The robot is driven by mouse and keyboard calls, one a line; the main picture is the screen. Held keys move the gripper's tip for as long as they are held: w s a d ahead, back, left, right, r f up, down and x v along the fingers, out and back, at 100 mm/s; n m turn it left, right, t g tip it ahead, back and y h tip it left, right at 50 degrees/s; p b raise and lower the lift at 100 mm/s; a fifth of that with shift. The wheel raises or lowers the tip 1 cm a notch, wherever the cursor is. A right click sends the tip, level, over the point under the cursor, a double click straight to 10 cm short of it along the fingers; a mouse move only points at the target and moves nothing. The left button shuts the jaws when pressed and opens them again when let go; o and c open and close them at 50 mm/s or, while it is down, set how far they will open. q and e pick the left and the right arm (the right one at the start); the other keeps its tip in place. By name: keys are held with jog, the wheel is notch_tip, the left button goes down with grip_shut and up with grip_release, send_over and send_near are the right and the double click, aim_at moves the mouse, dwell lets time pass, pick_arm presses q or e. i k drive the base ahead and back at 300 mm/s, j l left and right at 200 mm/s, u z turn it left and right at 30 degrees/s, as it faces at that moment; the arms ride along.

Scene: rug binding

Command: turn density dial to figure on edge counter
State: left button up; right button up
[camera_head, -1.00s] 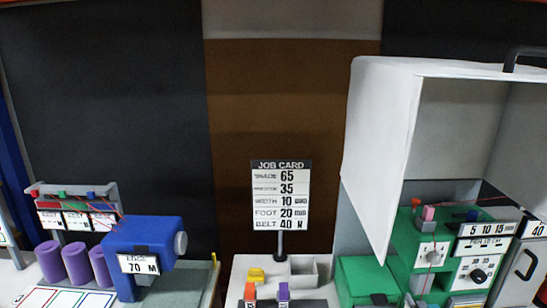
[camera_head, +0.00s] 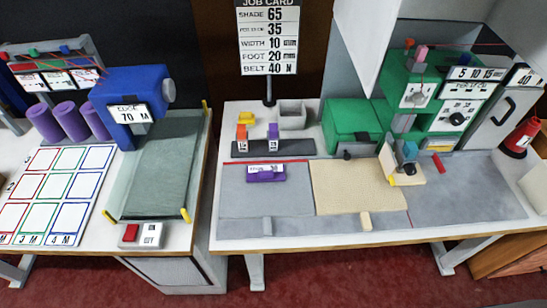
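The edge counter (camera_head: 152,84) is a blue box at the left; its white plate (camera_head: 128,114) reads 70 M under a small heading that looks like EDGE. The green machine (camera_head: 425,69) stands at the right with two dials on white faces. The upper left dial (camera_head: 416,99) has a pale knob. The lower right dial (camera_head: 457,119) has a black knob, with small figures above it that I cannot read surely. A plate (camera_head: 477,74) above reads 5 10 15. I cannot tell which dial is for density. Neither of my grippers is in view.
The job card (camera_head: 268,38) lists 65, 35, 10, 20 and 40 N. A tan rug piece (camera_head: 350,187) and a purple block (camera_head: 265,175) lie on the right table. Purple rolls (camera_head: 71,121) stand by a colored grid board (camera_head: 57,190). A gap separates the two tables.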

aim_at(456, 119)
jog(key=z, duration=1.4)
